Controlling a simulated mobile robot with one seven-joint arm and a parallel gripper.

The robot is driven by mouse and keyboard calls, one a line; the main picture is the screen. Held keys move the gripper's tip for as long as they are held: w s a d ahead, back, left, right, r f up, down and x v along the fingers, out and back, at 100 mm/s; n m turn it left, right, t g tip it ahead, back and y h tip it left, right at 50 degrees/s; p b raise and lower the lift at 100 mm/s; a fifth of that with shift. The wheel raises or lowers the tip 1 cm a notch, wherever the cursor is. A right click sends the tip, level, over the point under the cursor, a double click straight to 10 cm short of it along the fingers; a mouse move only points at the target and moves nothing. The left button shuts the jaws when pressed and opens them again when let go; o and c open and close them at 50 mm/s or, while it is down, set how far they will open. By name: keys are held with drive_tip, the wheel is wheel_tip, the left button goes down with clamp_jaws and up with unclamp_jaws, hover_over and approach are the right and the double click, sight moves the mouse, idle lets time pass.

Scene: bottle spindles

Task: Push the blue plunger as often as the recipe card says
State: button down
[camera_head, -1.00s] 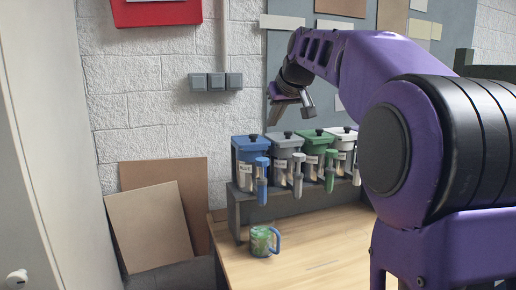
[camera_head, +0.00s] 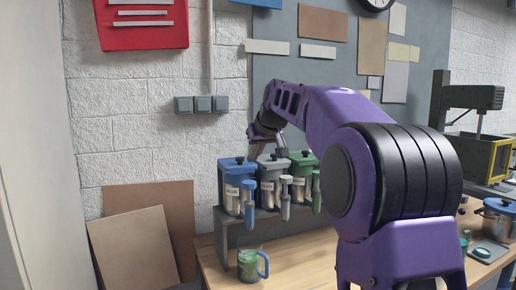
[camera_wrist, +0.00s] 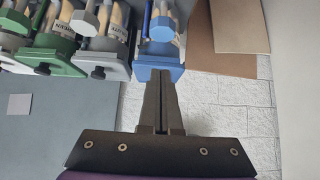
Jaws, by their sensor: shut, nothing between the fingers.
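The blue dispenser (camera_head: 237,172) is the leftmost of a row on a grey stand, its label reading BLUE. Its blue plunger (camera_head: 250,192) is on the front right side; the plunger also shows in the wrist view (camera_wrist: 160,28). My gripper (camera_head: 284,148) is above and behind the row in the head view. In the wrist view my gripper (camera_wrist: 161,78) is shut and empty, its tips by the back edge of the blue lid; contact cannot be told. A green patterned mug (camera_head: 248,265) with a blue handle stands below the blue dispenser. No recipe card is readable.
A grey dispenser (camera_head: 273,167) and a green dispenser (camera_head: 303,162) stand to the right; my arm hides what lies beyond. A red board (camera_head: 143,28) and blank sheets (camera_head: 322,22) hang on the wall. Brown panels (camera_head: 135,250) lean at left. A pot (camera_head: 497,218) stands at right.

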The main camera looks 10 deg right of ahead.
hover_over(251, 187)
drive_tip(key=f, duration=0.4)
drive_tip(key=shift+w+f, duration=0.2)
drive_tip(key=shift+w, duration=0.05)
drive_tip(key=shift+f+b, duration=0.35)
drive_tip(key=shift+f, duration=0.55)
wheel_tip(251, 187, down, 4)
drive_tip(key=b, duration=0.2)
drive_tip(key=shift+b, duration=0.4)
drive_tip(key=shift+s, duration=0.1)
wheel_tip(251, 187, up, 4)
drive_tip(key=p, duration=0.3)
drive_tip(key=shift+r+p, duration=0.2)
drive_tip(key=shift+p, duration=0.1)
drive_tip(key=v, duration=1)
drive_tip(key=shift+b, duration=0.35)
